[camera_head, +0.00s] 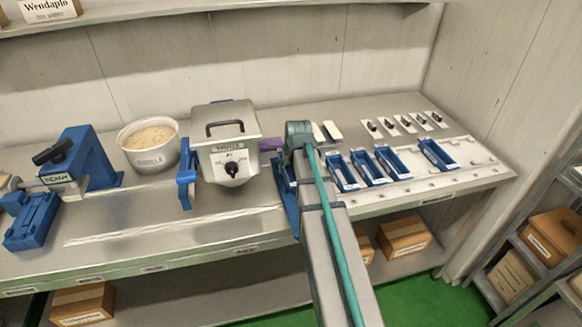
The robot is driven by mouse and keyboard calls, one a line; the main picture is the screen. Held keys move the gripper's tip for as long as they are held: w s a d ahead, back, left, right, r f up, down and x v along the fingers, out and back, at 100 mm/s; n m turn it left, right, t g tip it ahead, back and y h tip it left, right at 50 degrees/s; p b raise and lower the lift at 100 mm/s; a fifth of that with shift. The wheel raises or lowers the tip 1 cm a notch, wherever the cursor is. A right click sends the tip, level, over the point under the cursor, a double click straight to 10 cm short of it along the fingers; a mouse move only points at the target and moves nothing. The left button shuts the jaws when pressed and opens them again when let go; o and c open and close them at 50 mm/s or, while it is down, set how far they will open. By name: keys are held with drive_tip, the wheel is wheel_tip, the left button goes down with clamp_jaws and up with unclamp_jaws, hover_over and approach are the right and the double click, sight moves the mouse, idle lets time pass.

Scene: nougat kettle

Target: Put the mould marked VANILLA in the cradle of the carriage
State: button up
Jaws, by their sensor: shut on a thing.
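My arm reaches away from me over the bench, and its links hide most of my gripper (287,178). It appears shut on a blue mould (287,208), which hangs tilted just left of the arm, near the bench's front edge; its marking cannot be read. Several other blue moulds sit in the white rack (480,172) at right: three together, the nearest (341,174) beside the arm, and one apart (438,154) after a gap. A blue cradle-like block (32,220) stands at far left; I cannot tell whether it belongs to the carriage.
A grey kettle box (226,150) with a black knob stands left of the arm, with a blue upright part (186,183) beside it. A tub (150,146) and a blue press (85,158) stand farther left. The bench front (150,228) is mostly clear.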

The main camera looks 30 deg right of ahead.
idle(0.3)
drive_tip(key=o, duration=1.5)
drive_tip(key=shift+o, duration=0.9)
drive_tip(key=shift+r, duration=0.1)
wheel_tip(320, 180, up, 8)
drive_tip(key=p, duration=0.5)
